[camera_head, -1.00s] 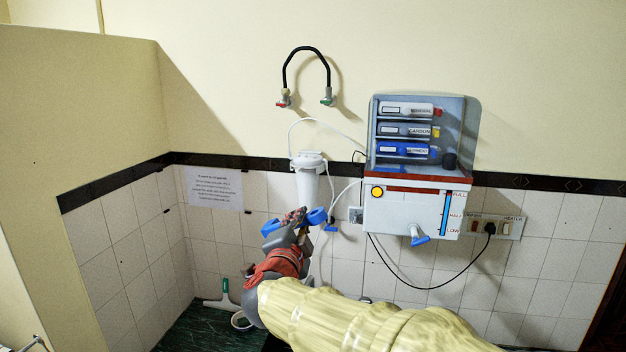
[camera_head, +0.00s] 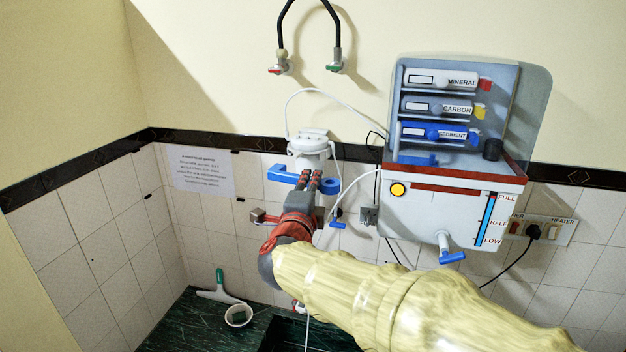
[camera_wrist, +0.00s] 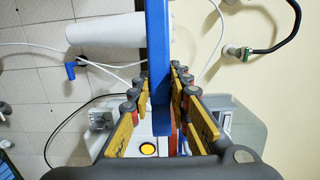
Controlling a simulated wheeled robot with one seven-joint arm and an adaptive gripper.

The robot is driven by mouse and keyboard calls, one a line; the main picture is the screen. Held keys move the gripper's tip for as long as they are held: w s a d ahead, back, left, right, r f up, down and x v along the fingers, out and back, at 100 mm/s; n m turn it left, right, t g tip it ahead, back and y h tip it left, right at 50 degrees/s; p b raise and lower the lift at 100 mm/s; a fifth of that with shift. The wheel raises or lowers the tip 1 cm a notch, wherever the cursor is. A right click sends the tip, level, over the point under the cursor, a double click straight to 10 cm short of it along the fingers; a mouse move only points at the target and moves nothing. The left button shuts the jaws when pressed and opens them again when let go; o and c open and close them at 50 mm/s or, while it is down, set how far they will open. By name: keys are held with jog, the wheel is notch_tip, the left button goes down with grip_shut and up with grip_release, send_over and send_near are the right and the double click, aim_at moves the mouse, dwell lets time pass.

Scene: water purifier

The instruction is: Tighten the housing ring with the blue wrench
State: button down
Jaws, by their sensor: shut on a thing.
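The white filter housing (camera_head: 312,147) hangs upright on the tiled wall, its ring-like cap at the top. My gripper (camera_head: 314,181) is shut on the blue wrench (camera_head: 285,176) and holds it crosswise at the housing's body, below the cap. The wrench's curved end (camera_head: 333,186) points right. My fingers hide the housing's lower part. In the wrist view, the wrench (camera_wrist: 158,50) runs between the fingers of my gripper (camera_wrist: 160,73), with the white housing (camera_wrist: 105,30) beside it on the left. I cannot tell whether wrench and housing touch.
The purifier (camera_head: 440,205) with three cartridges and a blue tap (camera_head: 451,257) stands right of the housing. A white tube (camera_head: 340,108) loops from the housing. A blue valve (camera_head: 337,225) sits below right. A squeegee (camera_head: 219,290) and a cup (camera_head: 238,315) lie on the dark counter.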

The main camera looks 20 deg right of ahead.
jog(key=shift+s, duration=0.15)
jog(key=shift+b, duration=0.3)
jog(key=shift+d, duration=0.15)
jog(key=s+d+b+x, duration=0.1)
jog(key=b+x, duration=0.3)
jog(key=x, duration=0.6)
jog(key=shift+d, duration=0.45)
dwell(0.9)
jog(key=shift+r, duration=0.1)
jog(key=shift+w+a+r+p, duration=0.1)
jog(key=shift+a+p, duration=0.05)
jog(key=shift+p, duration=0.3)
